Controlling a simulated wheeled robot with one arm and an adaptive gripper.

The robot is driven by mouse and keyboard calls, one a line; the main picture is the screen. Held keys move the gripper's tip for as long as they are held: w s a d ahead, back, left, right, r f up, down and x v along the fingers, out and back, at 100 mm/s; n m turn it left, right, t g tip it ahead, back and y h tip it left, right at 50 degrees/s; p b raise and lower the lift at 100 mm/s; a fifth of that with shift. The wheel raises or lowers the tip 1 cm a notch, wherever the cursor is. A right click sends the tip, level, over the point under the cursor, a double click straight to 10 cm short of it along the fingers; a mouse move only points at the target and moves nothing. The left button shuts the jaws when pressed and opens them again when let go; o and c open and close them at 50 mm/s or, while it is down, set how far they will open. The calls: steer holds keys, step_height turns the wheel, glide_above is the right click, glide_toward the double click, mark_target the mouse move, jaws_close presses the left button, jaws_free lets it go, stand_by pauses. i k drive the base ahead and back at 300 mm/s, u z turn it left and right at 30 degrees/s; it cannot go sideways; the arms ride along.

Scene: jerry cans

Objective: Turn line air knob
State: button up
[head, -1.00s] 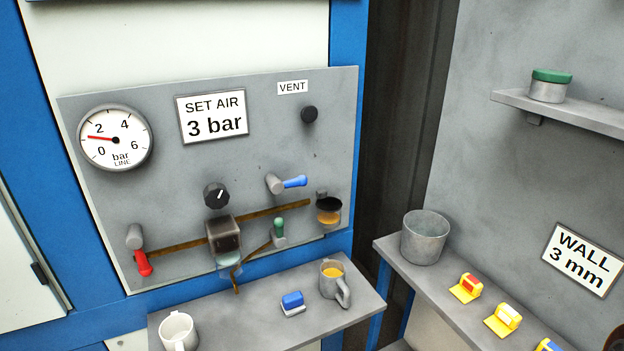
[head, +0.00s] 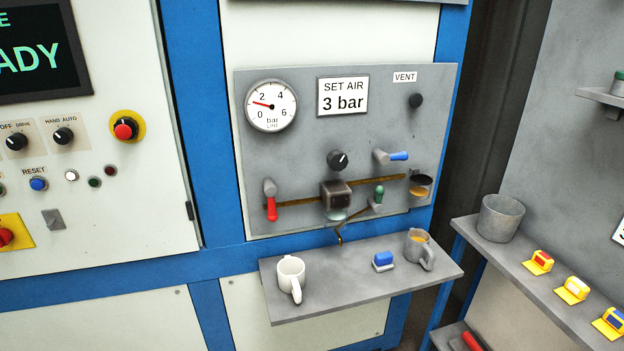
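The line air knob is most likely the round black knob (head: 337,160) with a white pointer mark, in the middle of the grey air panel (head: 290,180). Its mark points up and to the right. The bar gauge (head: 271,105) at the panel's upper left has a red needle a little below the 2. A sign (head: 343,96) beside the gauge reads SET AIR 3 bar. A plain black knob (head: 415,101) sits under the VENT label (head: 405,77). My gripper is not in view.
Red (head: 271,207), blue (head: 398,156) and green (head: 379,194) handles stick out of the panel. A control cabinet (head: 110,220) stands left; another shelf (head: 540,292) stands right.

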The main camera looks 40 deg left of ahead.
mark_target(337, 160)
steer(key=k, duration=0.4)
steer(key=u, duration=2.6)
steer(key=i, duration=0.1)
steer(key=z, duration=0.55)
